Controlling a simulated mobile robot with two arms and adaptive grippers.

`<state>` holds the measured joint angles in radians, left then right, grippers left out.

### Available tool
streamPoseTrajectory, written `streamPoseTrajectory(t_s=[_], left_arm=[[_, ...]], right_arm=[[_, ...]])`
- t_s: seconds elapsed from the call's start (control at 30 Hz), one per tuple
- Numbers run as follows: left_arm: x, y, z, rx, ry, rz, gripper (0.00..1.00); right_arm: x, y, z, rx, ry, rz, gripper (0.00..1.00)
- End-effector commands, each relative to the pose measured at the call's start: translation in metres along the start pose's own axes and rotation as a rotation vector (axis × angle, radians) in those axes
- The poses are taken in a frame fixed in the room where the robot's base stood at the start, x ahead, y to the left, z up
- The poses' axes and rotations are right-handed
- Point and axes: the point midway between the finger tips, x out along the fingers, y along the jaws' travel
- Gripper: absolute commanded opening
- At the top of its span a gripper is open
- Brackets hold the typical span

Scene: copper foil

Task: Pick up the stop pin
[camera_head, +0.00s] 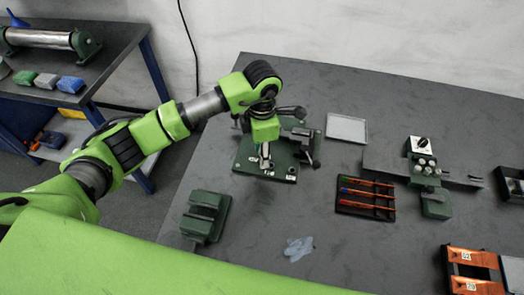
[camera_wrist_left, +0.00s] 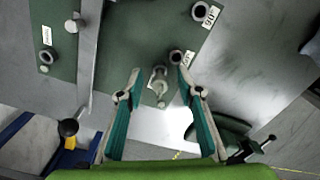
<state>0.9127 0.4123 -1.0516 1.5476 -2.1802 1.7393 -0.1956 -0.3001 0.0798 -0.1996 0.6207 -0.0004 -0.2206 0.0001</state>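A small metal pin (camera_wrist_left: 158,84), which looks like the stop pin, stands on the green base plate (camera_wrist_left: 125,62) of a bending fixture. In the left wrist view it sits between and just beyond the fingertips of my left gripper (camera_wrist_left: 153,86). The two teal-padded fingers are apart, with a gap on each side of the pin. In the head view my left gripper (camera_head: 265,152) points down over the fixture plate (camera_head: 282,160), and the pin there is too small to tell apart from the fingers. My right gripper is in neither view.
Dark ring-like holes (camera_wrist_left: 175,57) with white labels lie near the pin, and a grey bar crosses the plate. Around the fixture are a green block (camera_head: 206,215), a grey tray (camera_head: 347,128) and a pen tray (camera_head: 350,210).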

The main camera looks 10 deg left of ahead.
Motion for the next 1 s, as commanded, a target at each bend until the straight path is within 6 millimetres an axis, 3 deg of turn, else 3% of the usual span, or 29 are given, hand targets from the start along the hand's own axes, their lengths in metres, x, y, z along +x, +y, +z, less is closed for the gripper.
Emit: streamPoseTrajectory(t_s=[0.17,0.3,0.77,1.0], left_arm=[[0.001,0.000,0.000,0.000,-0.001,0.000,0.34],[0.000,0.000,0.000,0.000,-0.001,0.000,0.00],[-0.004,0.001,0.001,0.000,-0.003,0.003,0.00],[-0.030,0.000,0.002,0.002,-0.005,0.006,0.00]], right_arm=[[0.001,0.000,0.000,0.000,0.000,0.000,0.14],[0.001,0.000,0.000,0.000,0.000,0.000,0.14],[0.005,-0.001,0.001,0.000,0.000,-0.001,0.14],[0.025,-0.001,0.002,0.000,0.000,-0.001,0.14]])
